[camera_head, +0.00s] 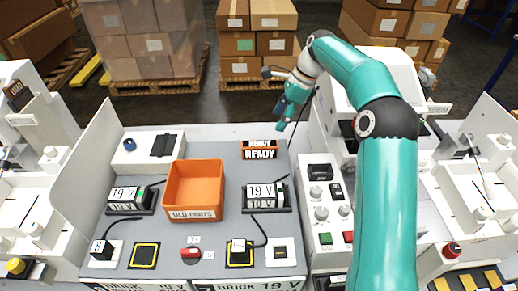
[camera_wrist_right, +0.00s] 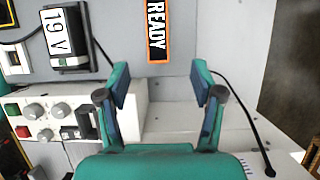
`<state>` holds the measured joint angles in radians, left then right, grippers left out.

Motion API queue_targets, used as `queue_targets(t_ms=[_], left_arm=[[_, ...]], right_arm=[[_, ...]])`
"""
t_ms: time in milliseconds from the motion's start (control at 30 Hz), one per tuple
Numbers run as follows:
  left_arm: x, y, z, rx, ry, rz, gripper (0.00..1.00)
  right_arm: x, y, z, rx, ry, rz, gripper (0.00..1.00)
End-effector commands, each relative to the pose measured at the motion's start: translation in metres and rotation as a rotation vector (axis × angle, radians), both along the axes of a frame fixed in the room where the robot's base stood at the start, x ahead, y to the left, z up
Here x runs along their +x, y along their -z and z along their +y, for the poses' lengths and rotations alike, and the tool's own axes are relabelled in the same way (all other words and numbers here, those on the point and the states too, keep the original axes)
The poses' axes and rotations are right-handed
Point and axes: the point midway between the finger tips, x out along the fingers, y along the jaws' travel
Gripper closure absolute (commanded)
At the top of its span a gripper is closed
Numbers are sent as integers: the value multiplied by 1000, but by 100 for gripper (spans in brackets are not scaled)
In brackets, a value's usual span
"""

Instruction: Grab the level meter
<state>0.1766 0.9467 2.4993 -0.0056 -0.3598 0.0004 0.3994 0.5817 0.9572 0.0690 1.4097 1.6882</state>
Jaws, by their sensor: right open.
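No object carries a readable level meter label, so I cannot tell for sure which one it is. A small black device (camera_head: 320,172) with a pale label sits at the top of the white control panel; a dark piece with a handle-like shape (camera_wrist_right: 84,120) shows left of the fingers in the right wrist view. My right gripper (camera_head: 282,122) is raised near the back edge of the bench, by the READY sign (camera_head: 260,150). In the right wrist view its fingers (camera_wrist_right: 160,82) are apart with nothing between them. My left gripper is out of view.
An orange bin (camera_head: 194,187) stands mid-bench between two 19 V display units (camera_head: 130,199) (camera_head: 265,196). The control panel (camera_head: 333,215) has knobs and buttons. My right arm covers part of the right side. A white machine (camera_head: 377,72) stands behind.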

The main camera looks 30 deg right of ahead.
Motion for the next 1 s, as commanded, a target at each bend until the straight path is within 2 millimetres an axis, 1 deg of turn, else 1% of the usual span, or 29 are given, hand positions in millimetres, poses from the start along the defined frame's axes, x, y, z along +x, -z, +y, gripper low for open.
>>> queue_targets(t_ms=[33, 100, 200, 300, 567, 733, 833, 900, 1000], left_arm=[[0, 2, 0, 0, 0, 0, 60], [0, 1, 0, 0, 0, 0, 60], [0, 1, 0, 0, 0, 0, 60], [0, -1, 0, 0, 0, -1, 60], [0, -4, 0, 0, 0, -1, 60], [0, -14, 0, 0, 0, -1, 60], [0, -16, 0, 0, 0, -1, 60], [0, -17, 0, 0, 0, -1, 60], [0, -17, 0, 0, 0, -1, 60]], right_arm=[[2, 13, 6, 2, -5, 5, 33], [7, 26, 12, 2, -6, 5, 33], [11, 44, 19, 1, -8, 4, 33], [15, 57, 25, 1, -9, 4, 33], [20, 70, 32, 1, -12, 1, 33], [23, 89, 44, 3, -13, 6, 33], [26, 102, 48, 2, -12, 3, 33], [27, 109, 50, 2, -11, 3, 33], [28, 112, 51, 0, -10, 0, 33]])
